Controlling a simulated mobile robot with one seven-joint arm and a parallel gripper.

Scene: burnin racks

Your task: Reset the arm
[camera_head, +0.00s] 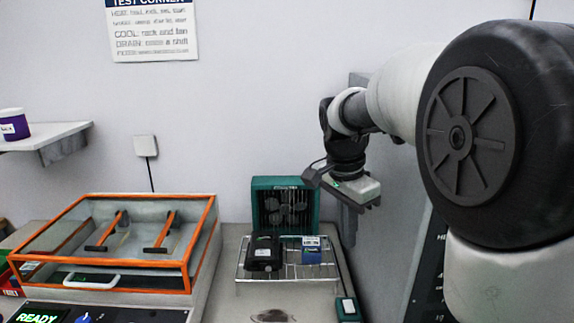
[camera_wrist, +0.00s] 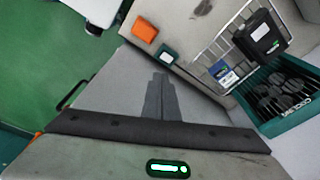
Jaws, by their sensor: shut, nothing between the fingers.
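My arm reaches in from the right side of the head view, and its wrist hangs over the bench to the right of the wire rack (camera_head: 300,271). My gripper (camera_wrist: 161,78) shows in the wrist view as a dark bar with its fingers together, pointing at the bench below. The fingers are shut and hold nothing. In the head view the gripper body is raised above the bench, clear of the rack and fan; its fingertips are hard to make out there against the grey background.
A black device (camera_head: 263,254) and a blue-and-white box (camera_head: 312,249) sit on the rack. A green fan (camera_head: 285,190) stands behind it. An orange-framed clear-lidded bath (camera_head: 120,262) is at left. A small green box (camera_head: 347,308) lies right of the rack. A shelf (camera_head: 50,137) is far left.

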